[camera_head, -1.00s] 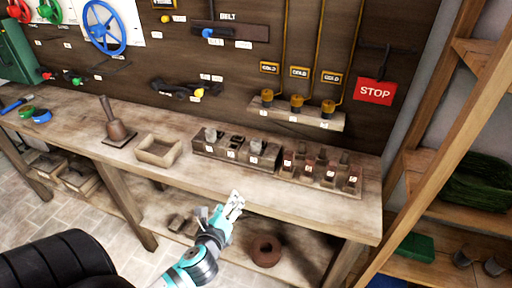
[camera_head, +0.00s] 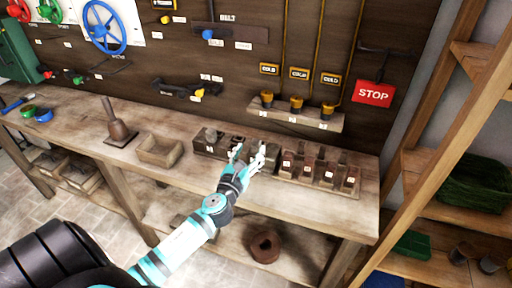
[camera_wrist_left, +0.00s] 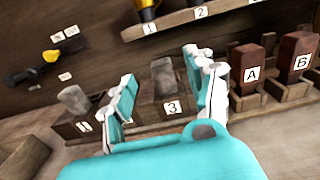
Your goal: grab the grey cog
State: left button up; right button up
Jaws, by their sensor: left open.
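No piece in view shows clear cog teeth, so I cannot tell for sure which one is the grey cog. A grey piece (camera_wrist_left: 163,77) stands in the compartment labelled 3 of a wooden box and shows between my fingers in the left wrist view. Another grey piece (camera_wrist_left: 73,99) stands in compartment 1; in the head view it is at the box's left end (camera_head: 211,135). My left gripper (camera_head: 248,153) is open and empty, in front of the box's right part; it also shows in the left wrist view (camera_wrist_left: 162,90). Its finger partly hides the middle compartment.
Brown blocks (camera_head: 308,168) labelled with letters stand in a rack right of the box. An empty wooden tray (camera_head: 159,150) and a hand bell (camera_head: 118,128) are to the left. A shelf with yellow-black fittings (camera_head: 297,104) and a red STOP sign (camera_head: 373,94) are on the wall behind.

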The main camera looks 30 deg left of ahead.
aim_at(255, 144)
pick_arm(q)
jog(key=shift+f+x, duration=0.1)
jog(key=shift+x, duration=1.45)
jog(key=shift+f+x, duration=0.15)
jog(key=shift+x, duration=1.4)
jog(key=shift+s, duration=0.1)
jog(key=shift+c, duration=0.4)
jog(key=c, duration=1)
